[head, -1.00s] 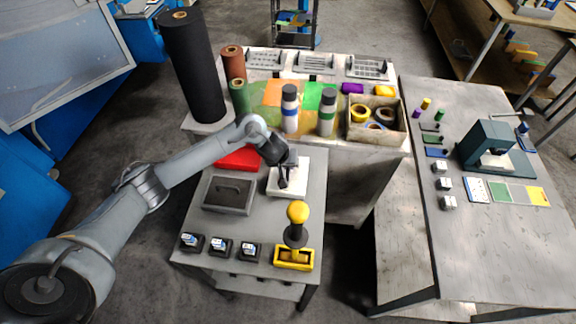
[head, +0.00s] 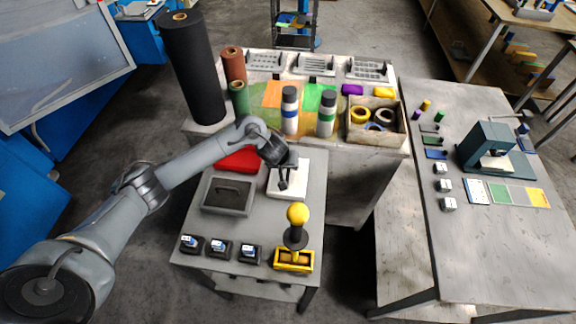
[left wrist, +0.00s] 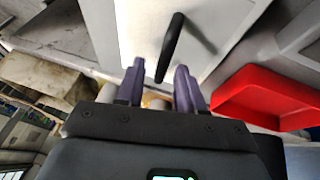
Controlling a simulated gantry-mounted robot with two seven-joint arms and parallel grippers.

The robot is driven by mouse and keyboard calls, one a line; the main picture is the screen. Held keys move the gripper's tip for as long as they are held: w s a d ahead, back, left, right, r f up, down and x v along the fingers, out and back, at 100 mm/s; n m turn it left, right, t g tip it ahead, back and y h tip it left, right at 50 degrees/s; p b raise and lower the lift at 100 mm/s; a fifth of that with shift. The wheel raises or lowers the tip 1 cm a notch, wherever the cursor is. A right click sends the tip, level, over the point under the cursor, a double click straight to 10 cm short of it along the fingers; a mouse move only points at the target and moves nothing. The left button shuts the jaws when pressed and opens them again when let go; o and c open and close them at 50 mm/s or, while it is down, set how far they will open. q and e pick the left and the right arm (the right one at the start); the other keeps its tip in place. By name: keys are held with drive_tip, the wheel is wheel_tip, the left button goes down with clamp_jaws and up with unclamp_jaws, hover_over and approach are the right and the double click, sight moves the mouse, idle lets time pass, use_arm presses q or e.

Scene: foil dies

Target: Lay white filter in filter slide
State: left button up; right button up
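A white square plate (head: 289,189), which looks like the white filter, lies on the small grey cart. In the left wrist view the white plate (left wrist: 135,25) fills the top middle, with a black bar-like handle (left wrist: 170,47) standing on it. My left gripper (head: 284,182) is over the plate, pointing down. Its two fingers (left wrist: 160,85) are apart, with the handle's near end between them in the picture; I cannot tell whether they touch it. A grey shallow tray (head: 211,192) with a dark handle-like piece lies left of the plate; I cannot tell whether it is the filter slide.
A red tray (head: 240,160) lies behind the grey tray. A yellow-knobbed press (head: 297,215) and several small black holders (head: 220,248) stand along the cart's front. Bottles (head: 290,112) and rolls (head: 192,70) stand on the table behind. A teal machine (head: 487,145) is on the right table.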

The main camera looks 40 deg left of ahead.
use_arm(q)
drive_tip(key=p+v, duration=0.4)
drive_tip(key=v, duration=0.6)
drive_tip(key=shift+r+p, duration=0.35)
drive_tip(key=shift+r, duration=0.05)
drive_tip(key=o, duration=0.5)
drive_tip(key=shift+s+r, duration=0.3)
drive_tip(key=shift+r, duration=0.15)
drive_tip(key=shift+c, duration=0.2)
drive_tip(key=o, duration=0.7)
drive_tip(key=shift+d, duration=0.1)
